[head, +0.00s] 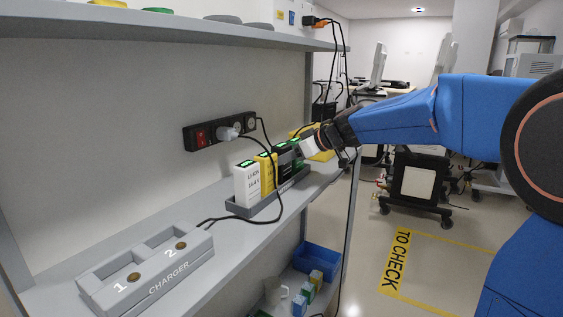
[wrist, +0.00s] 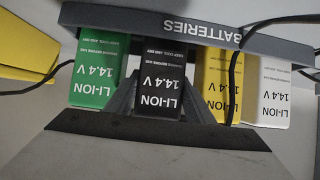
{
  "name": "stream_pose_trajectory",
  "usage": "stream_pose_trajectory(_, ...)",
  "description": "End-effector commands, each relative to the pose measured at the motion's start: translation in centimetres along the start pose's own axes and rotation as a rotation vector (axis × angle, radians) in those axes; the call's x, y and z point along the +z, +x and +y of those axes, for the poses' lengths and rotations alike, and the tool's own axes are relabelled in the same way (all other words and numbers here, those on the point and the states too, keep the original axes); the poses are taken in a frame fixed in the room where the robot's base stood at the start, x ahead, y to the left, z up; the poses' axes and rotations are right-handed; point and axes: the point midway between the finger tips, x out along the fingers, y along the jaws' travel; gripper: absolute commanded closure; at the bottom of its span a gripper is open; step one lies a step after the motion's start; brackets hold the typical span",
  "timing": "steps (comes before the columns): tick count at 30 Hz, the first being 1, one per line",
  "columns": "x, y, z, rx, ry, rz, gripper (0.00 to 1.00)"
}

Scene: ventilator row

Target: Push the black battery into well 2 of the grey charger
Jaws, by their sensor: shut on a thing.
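The black battery (head: 285,161) stands in the dark grey battery rack (head: 262,206) on the shelf, between the green and yellow ones. In the wrist view the black battery (wrist: 161,78) is in the middle, its LI-ION 14.4 V label upside down. My gripper (head: 304,148) reaches in from the right and is shut on the black battery; grey finger parts show at both its sides in the wrist view. The grey charger (head: 150,272) lies at the near left of the shelf. Wells 1 and 2 both look empty, each with a round brass-coloured contact.
The rack also holds a white battery (head: 247,186), a yellow one (head: 266,172) and a green one (wrist: 97,77) close by. A black cable (head: 255,221) loops across the shelf between charger and rack. A power strip (head: 220,131) is on the wall. An upper shelf (head: 150,28) hangs above.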

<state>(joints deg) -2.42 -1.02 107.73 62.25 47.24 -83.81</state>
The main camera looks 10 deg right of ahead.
Motion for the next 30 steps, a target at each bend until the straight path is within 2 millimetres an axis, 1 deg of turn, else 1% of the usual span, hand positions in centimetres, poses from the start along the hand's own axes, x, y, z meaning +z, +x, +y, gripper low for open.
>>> stream_pose_trajectory(18, -2.1, -1.3, 0.0, 0.001, 0.000, 0.001, 0.92)
stream_pose_trajectory(30, -2.2, -1.4, 0.0, 0.001, 0.000, 0.001, 0.92)
